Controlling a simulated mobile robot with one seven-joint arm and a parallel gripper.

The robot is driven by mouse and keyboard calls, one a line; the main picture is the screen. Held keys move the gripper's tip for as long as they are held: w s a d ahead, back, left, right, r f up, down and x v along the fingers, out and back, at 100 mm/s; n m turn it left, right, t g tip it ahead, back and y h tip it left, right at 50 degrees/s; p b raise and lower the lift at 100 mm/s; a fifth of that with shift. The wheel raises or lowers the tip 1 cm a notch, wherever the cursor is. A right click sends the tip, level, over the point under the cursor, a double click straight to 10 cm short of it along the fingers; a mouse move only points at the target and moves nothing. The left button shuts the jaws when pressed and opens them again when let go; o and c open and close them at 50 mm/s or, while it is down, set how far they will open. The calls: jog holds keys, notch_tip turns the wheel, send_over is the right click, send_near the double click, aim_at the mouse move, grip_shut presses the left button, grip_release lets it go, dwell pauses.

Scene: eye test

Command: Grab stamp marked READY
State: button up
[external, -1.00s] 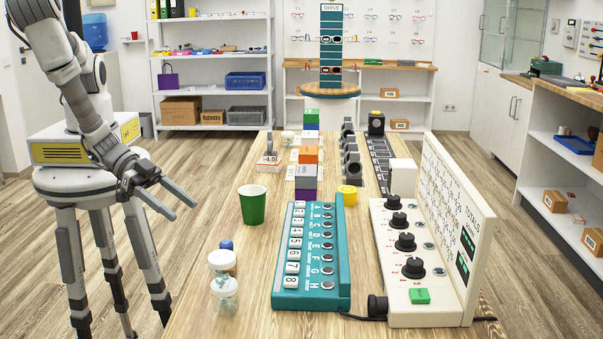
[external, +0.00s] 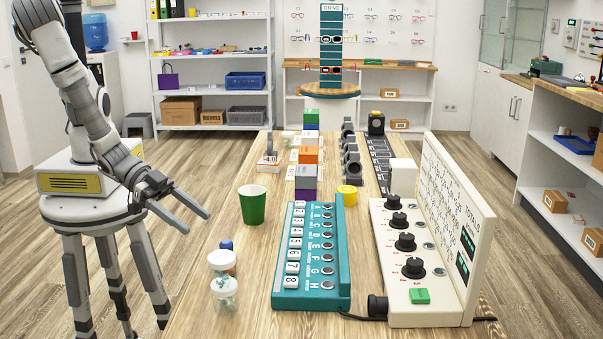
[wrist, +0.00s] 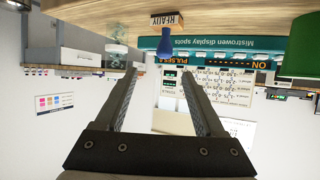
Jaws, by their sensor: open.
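A small stamp with a blue handle (wrist: 165,44) and a wooden block (wrist: 166,19) shows upside down in the wrist view. Dark lettering on its block is too small to read surely. It stands on the table with the handle up. In the external view its blue top (external: 227,245) shows behind a white-lidded jar, which hides most of it. My gripper (external: 197,226) is open and empty, left of the stamp and apart from it, near the table's left edge. In the wrist view the stamp lies beyond and between my fingertips (wrist: 158,76).
Two white-lidded jars (external: 224,292) stand close in front of the stamp. A green cup (external: 252,206) stands behind it. A teal lettered panel (external: 312,290) and a cream panel with black knobs (external: 408,300) stand to the right. Bare table lies left of the cup.

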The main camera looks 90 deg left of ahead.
aim_at(232, 250)
jog(key=shift+w+a+f+b, duration=0.15)
jog(key=shift+f+b, duration=0.45)
jog(key=shift+b, duration=1.25)
jog(key=b+x, duration=0.1)
jog(key=x, duration=0.2)
jog(key=b+x, duration=0.1)
jog(key=x, duration=0.2)
jog(key=shift+w, duration=0.45)
jog(key=shift+b+x, duration=0.95)
jog(key=shift+x, duration=1.85)
grip_shut()
